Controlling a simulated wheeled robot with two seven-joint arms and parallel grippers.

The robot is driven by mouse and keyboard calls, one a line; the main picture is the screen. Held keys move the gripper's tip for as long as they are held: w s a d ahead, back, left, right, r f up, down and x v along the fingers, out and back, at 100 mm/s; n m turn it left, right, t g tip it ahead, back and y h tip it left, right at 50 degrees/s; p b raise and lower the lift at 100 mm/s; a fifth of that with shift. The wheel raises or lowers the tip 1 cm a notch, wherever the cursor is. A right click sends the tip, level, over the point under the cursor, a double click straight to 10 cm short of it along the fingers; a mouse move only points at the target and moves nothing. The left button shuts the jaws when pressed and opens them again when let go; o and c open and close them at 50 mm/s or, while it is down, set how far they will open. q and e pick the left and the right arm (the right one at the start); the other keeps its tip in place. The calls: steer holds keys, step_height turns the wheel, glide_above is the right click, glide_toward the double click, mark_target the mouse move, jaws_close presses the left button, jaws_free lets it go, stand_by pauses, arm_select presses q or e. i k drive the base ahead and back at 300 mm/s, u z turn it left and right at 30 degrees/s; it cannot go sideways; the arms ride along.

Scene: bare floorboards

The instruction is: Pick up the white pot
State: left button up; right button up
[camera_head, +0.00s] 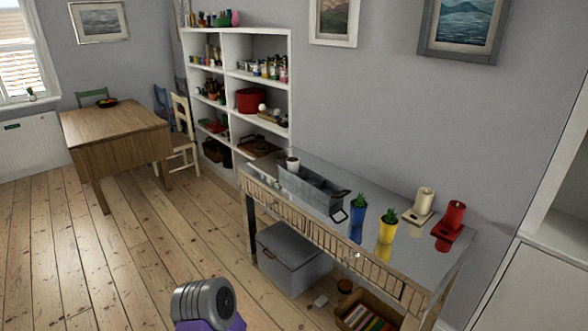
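The white pot (292,165) is small, with a dark top. It stands upright at the far left end of the metal-topped side table (385,195), at the end of a long grey metal box (312,187). I cannot tell whether it stands inside the box or just behind it; its lower part is partly hidden by the box's edge. Neither of my grippers shows. Only a grey ribbed link of mine with a purple part is visible at the bottom, well short of the table.
A grey storage box (293,259) and a book crate (366,312) sit beneath. Floor at left is clear.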

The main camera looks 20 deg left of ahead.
mark_target(292, 162)
steer(key=k, duration=0.85)
steer(key=u, duration=1.5)
steer(key=i, duration=2.15)
steer(key=z, duration=0.4)
steer(key=i, duration=1.35)
steer(key=z, duration=1.2)
